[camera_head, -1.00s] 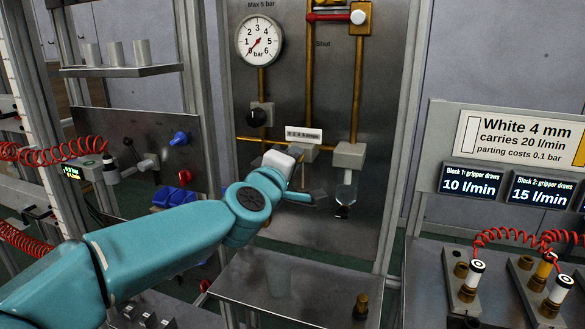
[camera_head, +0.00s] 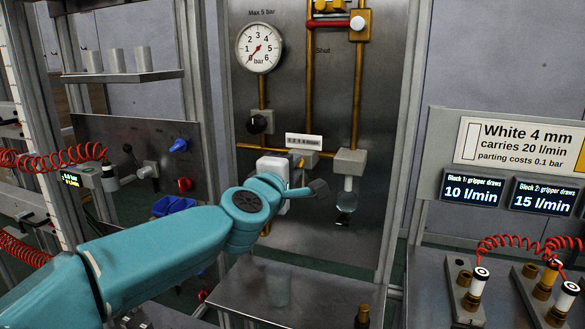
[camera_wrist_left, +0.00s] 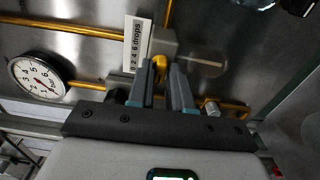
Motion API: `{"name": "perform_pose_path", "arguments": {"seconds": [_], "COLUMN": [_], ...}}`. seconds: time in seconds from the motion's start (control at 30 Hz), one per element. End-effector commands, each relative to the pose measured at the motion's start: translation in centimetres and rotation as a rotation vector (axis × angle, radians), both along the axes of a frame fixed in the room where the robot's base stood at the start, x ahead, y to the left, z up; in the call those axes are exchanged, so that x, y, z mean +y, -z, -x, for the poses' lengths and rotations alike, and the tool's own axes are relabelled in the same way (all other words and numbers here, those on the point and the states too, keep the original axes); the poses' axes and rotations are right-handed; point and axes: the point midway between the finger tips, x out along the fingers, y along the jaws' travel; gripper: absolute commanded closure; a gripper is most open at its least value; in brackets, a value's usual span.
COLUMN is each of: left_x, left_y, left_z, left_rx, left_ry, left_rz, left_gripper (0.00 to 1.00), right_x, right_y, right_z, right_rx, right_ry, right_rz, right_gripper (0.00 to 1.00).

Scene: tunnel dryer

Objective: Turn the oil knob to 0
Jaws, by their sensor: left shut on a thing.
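The oil knob, a small yellow piece (camera_wrist_left: 159,64), shows in the left wrist view beside a white scale (camera_wrist_left: 137,43) marked 0 2 4 6 drops. My left gripper (camera_wrist_left: 164,82) is shut on the knob, with one grey finger on each side. The fingers hide much of it, and its exact setting cannot be read. In the head view my left gripper (camera_head: 290,165) is at the panel just below the scale (camera_head: 303,141); its white body and wrist mostly cover the fingers. My right gripper is not in view.
A gauge (camera_head: 259,44) reads near 0 bar. A glass bowl (camera_head: 346,199) hangs under a grey block (camera_head: 349,162) close right of my gripper. A red lever (camera_head: 328,23) and brass pipes are above. A metal shelf (camera_head: 290,290) lies below.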

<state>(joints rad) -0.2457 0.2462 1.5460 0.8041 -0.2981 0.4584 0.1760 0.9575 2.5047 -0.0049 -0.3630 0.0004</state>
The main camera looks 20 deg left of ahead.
Motion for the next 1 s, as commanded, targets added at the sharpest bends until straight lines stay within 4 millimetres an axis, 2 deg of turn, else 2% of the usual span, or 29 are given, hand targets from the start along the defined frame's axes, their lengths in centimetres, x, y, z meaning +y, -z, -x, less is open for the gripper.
{"name": "perform_pose_path", "arguments": {"seconds": [0.1, 0.13, 0.17, 0.2, 0.47, 0.57, 0.67, 1.0], "left_x": [0.1, 0.1, 0.1, 0.1, 0.0, 0.0, 0.1, 0.5], "left_y": [0.1, 0.1, 0.1, 0.1, 0.1, 0.1, 0.1, -0.1], "left_z": [0.0, 0.0, 0.0, 0.0, 0.1, 0.7, 2.4, 11.3], "left_rx": [0.002, 0.002, 0.002, 0.002, 0.001, 0.000, -0.002, -0.002], "left_ry": [-0.003, -0.003, -0.003, -0.002, -0.001, 0.000, 0.000, 0.000], "left_rz": [0.000, 0.000, 0.000, 0.000, -0.001, -0.001, -0.001, 0.000], "left_gripper": [1.00, 0.71, 0.61, 0.57, 0.57, 0.57, 0.57, 0.57], "right_x": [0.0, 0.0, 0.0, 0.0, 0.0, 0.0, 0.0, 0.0], "right_y": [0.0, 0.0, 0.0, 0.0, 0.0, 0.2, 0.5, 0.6], "right_z": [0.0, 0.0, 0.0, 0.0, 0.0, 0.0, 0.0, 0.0], "right_rx": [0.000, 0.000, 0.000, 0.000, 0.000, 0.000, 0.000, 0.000], "right_ry": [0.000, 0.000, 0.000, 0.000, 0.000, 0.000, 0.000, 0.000], "right_rz": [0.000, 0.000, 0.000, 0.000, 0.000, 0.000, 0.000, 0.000], "right_gripper": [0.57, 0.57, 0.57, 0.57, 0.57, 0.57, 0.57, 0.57]}}
